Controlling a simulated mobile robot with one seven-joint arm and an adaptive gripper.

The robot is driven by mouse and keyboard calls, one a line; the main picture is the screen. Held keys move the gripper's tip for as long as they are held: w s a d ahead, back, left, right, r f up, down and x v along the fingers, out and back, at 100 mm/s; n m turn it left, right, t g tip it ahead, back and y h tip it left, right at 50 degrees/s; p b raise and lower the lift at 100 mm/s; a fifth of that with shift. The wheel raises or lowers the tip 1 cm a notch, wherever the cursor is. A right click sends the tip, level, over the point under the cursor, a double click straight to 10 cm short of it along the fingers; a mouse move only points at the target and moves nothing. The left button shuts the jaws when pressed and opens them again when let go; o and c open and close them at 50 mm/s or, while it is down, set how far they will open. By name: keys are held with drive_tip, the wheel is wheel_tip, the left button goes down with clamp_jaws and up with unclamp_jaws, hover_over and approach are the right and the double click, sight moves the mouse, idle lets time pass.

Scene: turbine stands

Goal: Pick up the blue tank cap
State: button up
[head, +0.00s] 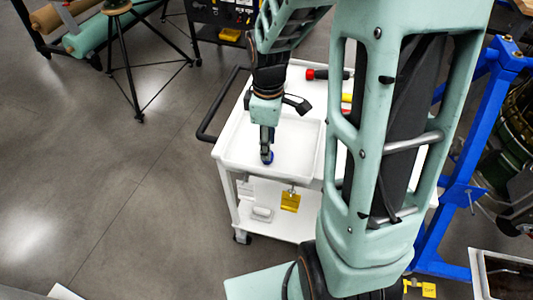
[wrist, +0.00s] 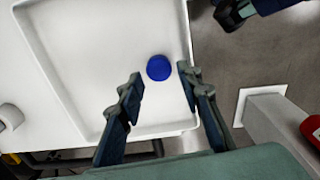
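The blue tank cap (wrist: 159,67) is a small round blue disc on the floor of a white tray (wrist: 75,60) in the wrist view. In the head view the cap (head: 268,157) shows at the tip of my gripper, partly hidden by it. My gripper (wrist: 158,85) is open, with one finger to each side of the cap in the wrist view. The right finger is close to the cap; the left one is farther off and lower in the picture. Nothing is held. I cannot tell the exact height of the fingertips above the tray.
The tray is the top of a white cart (head: 228,160) with a black handle (head: 208,125). A red-ended tool (head: 311,74) lies on the cart behind the tray. A blue frame (head: 462,170) stands to the right, a black tripod (head: 128,70) at left.

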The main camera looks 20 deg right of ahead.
wheel_tip(320, 180, down, 4)
drive_tip(key=shift+w, duration=0.15)
drive_tip(key=shift+c, duration=0.7)
drive_tip(key=c, duration=0.4)
drive_tip(key=shift+c, duration=0.4)
drive_tip(key=shift+r, duration=0.1)
